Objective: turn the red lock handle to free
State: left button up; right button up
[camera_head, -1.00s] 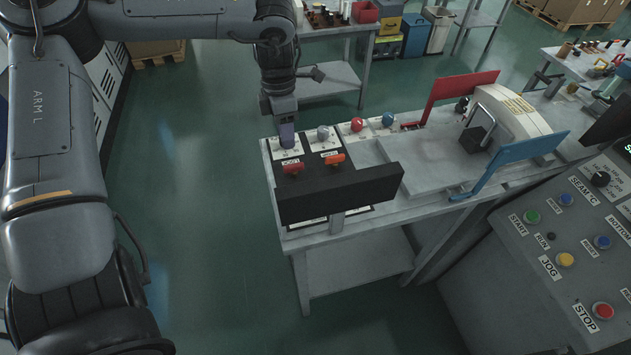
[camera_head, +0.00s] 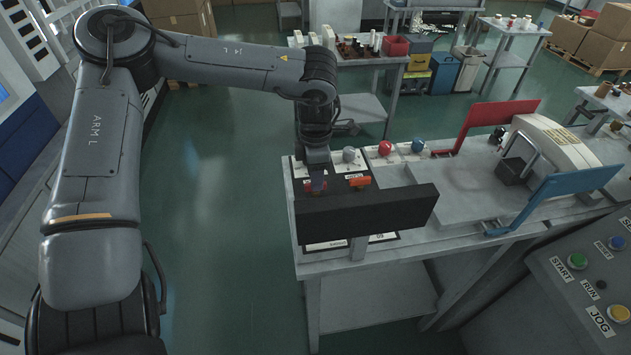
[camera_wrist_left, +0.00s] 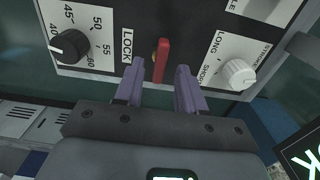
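The red lock handle (camera_wrist_left: 163,60) stands upright in the left wrist view on a dark panel, with the word LOCK printed to its left. My left gripper (camera_wrist_left: 160,68) is open, with its two purple fingers on either side of the handle and gaps showing beside it. In the head view, my left gripper (camera_head: 317,183) points down at the bench panel, and only part of the red handle (camera_head: 308,184) shows beside it. My right gripper is not in view.
A black knob (camera_wrist_left: 70,46) with a number scale and a white knob (camera_wrist_left: 238,74) flank the handle. A black board (camera_head: 367,214) stands in front. A blue plate (camera_head: 555,197) is at the right.

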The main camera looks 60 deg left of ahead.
pick_arm(q)
jog(key=shift+f, duration=0.9)
grip_shut()
